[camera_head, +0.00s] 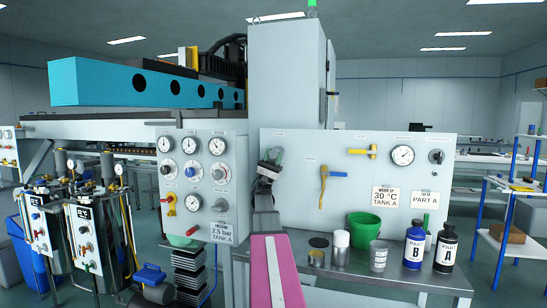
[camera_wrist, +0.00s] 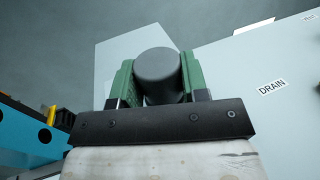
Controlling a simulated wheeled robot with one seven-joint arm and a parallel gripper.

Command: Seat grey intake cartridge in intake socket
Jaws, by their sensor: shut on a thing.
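My gripper (camera_head: 272,156) is raised in front of the left part of the white upright panel (camera_head: 300,205). In the wrist view its green fingers (camera_wrist: 157,82) are closed on both sides of a dark grey, round-ended cylinder, the grey intake cartridge (camera_wrist: 157,66). The cartridge sticks out beyond the gripper's black crossbar. In the head view the cartridge is too small and covered to make out clearly. I cannot pick out the intake socket in either view; my gripper and arm cover part of the panel. A DRAIN label (camera_wrist: 271,87) shows on the panel at the right of the wrist view.
The panel carries a yellow-handled lever (camera_head: 324,180), a yellow valve (camera_head: 362,152) and a gauge (camera_head: 402,155). On the bench below stand a green bucket (camera_head: 364,228), cans and two dark bottles (camera_head: 414,245). A gauge panel (camera_head: 203,182) stands to the left.

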